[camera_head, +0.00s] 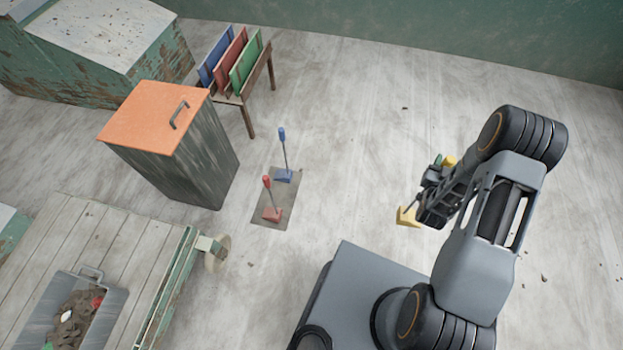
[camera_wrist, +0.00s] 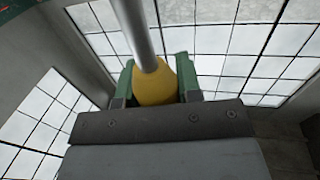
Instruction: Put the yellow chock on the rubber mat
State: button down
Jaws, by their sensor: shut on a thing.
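The yellow chock (camera_head: 408,217) shows as a wedge at the right of the head view, below and left of my gripper (camera_head: 437,174). My gripper is shut on its yellow handle grip, whose top shows beside the fingers. In the wrist view, the yellow grip (camera_wrist: 154,88) sits between the green fingers of my gripper (camera_wrist: 155,75), with a metal rod running up from it. Whether the wedge touches the floor, I cannot tell. The dark rubber mat (camera_head: 284,197) lies on the floor left of my gripper, with a red chock (camera_head: 272,214) and a blue chock (camera_head: 284,175) on it.
A bin with an orange lid (camera_head: 155,112) stands left of the mat. A rack with several coloured boards (camera_head: 231,60) is behind it. A wooden cart (camera_head: 110,250) with a metal tray of scraps (camera_head: 50,290) is at lower left. Floor between mat and chock is clear.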

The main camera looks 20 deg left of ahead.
aim_at(276, 201)
jog(key=i, duration=2.05)
jog(key=u, duration=4.15)
jog(key=i, duration=1)
